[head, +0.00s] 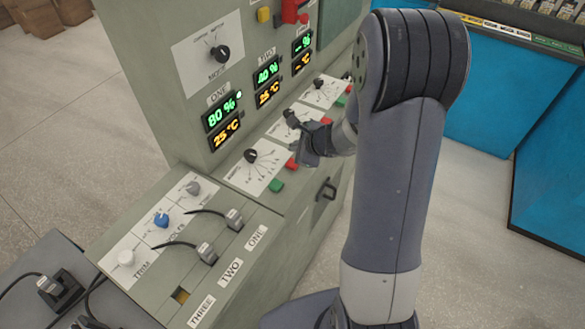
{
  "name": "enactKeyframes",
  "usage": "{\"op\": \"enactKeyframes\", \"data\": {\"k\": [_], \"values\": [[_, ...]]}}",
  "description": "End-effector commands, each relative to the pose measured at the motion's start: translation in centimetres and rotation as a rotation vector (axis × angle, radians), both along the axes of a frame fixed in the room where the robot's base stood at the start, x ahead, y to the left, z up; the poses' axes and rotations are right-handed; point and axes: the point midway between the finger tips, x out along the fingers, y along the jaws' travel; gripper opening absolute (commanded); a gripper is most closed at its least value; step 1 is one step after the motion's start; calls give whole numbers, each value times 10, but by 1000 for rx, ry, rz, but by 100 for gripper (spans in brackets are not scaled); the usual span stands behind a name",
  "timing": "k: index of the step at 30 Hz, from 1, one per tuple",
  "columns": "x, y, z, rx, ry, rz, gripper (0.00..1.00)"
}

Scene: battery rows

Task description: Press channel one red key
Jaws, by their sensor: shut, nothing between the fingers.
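The channel one red key (291,164) shows at the right edge of the nearest white dial plate on the cabinet's sloped panel, below the ONE displays (222,111). A green key (276,186) sits just below it. My gripper (304,161) is shut and empty, with its dark tips pointing down just right of the red key. I cannot tell whether the tips touch the key or hang above it. My gripper and forearm hide part of the channel two plate.
A black dial knob (251,155) stands left of the keys. Channels two and three have similar plates farther back. A cabinet handle (325,190) sticks out below. Plugs (207,253) with cables sit on the front panel. Blue counters (480,100) stand at the right beyond open floor.

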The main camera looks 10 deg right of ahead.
Motion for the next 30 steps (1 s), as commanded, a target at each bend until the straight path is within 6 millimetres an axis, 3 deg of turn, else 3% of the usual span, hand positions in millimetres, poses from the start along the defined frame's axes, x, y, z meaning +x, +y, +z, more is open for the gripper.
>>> {"op": "enactKeyframes", "data": {"k": [1, 9, 30], "values": [[0, 0, -15, 1, 1, 0, 0], [0, 0, -34, 0, -1, -1, 0], [0, 0, -35, 1, 0, -1, 0]]}}
